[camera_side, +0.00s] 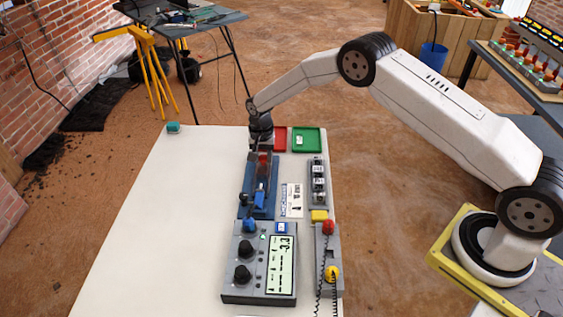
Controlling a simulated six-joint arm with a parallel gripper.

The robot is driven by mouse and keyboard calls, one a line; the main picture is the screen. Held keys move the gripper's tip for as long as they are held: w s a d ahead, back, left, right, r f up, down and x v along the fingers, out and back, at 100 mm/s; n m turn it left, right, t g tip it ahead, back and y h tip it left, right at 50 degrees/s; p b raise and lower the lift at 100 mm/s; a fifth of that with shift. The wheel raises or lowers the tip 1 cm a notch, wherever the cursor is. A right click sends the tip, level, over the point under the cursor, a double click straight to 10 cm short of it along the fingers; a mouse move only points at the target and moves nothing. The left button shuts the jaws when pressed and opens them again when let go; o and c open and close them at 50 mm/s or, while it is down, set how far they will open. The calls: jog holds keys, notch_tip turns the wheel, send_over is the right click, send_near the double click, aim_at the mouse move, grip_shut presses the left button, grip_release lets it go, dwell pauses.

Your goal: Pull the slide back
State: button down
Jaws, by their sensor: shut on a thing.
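A blue fixture (246,185) lies lengthwise on the white table. It carries a red part at its upper end and a brighter blue block (260,199) lower down; which of these is the slide I cannot tell for sure. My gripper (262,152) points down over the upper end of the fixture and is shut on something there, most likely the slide. The fingers and the held part are small and partly hidden by my wrist.
A grey meter box (232,296) with knobs and a display stands below the fixture. Red (280,139) and green trays (314,141), a grey terminal strip (317,181) and a yellow block (319,215) lie to the right. The table's left side (175,220) is mostly clear.

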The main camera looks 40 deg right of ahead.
jog(key=shift+w+d, duration=0.35)
jog(key=shift+w, duration=0.1)
dwell(0.3)
jog(key=c, duration=0.5)
grip_release()
jog(key=shift+r, duration=0.15)
jog(key=shift+r, duration=3.35)
